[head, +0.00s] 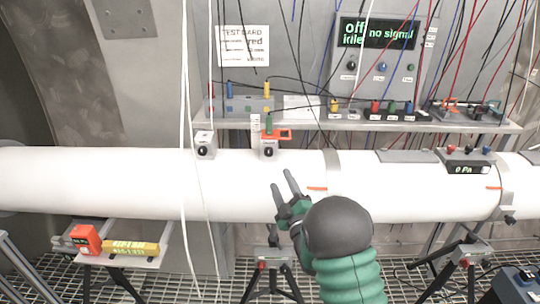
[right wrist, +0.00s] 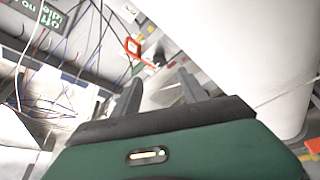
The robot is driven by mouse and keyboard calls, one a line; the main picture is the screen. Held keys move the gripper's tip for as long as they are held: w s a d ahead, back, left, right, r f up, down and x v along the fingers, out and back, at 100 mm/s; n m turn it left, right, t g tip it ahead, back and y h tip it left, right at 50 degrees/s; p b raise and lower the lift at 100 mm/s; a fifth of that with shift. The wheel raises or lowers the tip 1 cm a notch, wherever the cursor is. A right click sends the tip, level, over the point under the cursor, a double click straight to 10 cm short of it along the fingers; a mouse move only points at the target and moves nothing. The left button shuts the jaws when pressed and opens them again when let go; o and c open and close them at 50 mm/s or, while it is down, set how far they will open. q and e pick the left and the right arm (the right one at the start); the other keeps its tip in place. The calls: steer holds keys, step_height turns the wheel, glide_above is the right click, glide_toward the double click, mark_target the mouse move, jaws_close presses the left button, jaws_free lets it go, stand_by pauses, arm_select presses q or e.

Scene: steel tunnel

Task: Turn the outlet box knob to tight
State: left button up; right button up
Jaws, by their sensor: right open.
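Two small grey boxes with black round knobs sit on top of the white pipe (head: 100,182) in the head view: a left box (head: 205,139) and a right box (head: 269,143). I cannot read which is the outlet box. An orange lever handle (head: 276,134) stands just behind the right box; an orange handle also shows in the right wrist view (right wrist: 133,47). My right gripper (head: 283,180) is open and empty in front of the pipe, below the right box and apart from it. In the right wrist view its two fingers (right wrist: 160,76) point toward the handle. My left gripper is not in view.
A shelf (head: 450,127) with jacks and hanging cables runs behind the pipe. A display panel (head: 380,34) reads "off", "idle", "no signal". A gauge box (head: 464,166) reads "0 Pa". White cables hang before the pipe at left. A red device (head: 84,239) lies lower left.

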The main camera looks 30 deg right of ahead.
mark_target(270, 155)
steer(key=p+x, duration=0.2)
steer(key=x, duration=1)
steer(key=shift+d, duration=0.15)
steer(key=shift+s, duration=0.1)
steer(key=shift+f, duration=0.1)
jaws_close()
